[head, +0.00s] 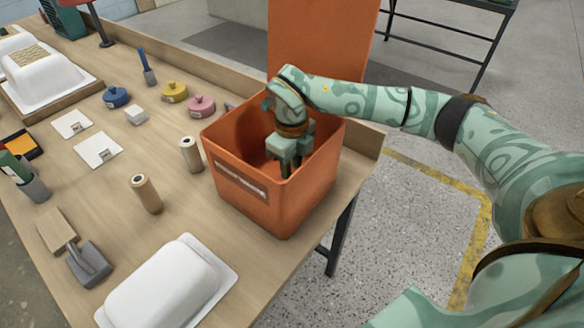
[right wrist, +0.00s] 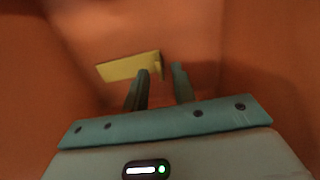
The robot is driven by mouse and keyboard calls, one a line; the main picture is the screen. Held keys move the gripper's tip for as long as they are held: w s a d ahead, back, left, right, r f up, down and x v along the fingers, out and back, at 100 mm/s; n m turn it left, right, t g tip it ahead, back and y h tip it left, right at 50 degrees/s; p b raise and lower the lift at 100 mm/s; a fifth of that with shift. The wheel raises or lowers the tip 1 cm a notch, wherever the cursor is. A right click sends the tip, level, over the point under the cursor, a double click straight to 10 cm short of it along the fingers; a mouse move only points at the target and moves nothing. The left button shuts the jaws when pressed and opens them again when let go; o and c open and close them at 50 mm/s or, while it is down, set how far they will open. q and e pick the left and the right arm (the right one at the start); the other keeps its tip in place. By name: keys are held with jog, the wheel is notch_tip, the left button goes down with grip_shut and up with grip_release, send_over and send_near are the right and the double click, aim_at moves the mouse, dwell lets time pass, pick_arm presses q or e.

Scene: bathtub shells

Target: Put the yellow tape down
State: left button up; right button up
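My right gripper (head: 289,170) points down inside the orange bin (head: 250,205) at the table's right edge. In the right wrist view its two fingers (right wrist: 161,72) stand apart with a gap between them. A flat yellow piece (right wrist: 118,68), which looks like the yellow tape, shows beyond the fingertips against the orange inside of the bin. The left finger covers part of it, and a gap shows between it and the right finger. Whether it rests fully on the bin floor is hard to tell. In the head view the bin wall and gripper hide it. My left gripper is not in view.
On the table, left of the bin, are yellow (head: 174,92), pink (head: 201,106) and blue (head: 116,97) round items. Two cylinders (head: 147,194) (head: 191,155) stand near the bin. A white tub shell (head: 165,290) lies in front. An orange panel (head: 318,40) rises behind the bin.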

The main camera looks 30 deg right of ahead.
notch_tip(320, 180, up, 10)
jog(key=p, duration=0.2)
jog(key=shift+r+p, duration=0.15)
jog(key=shift+p, duration=0.2)
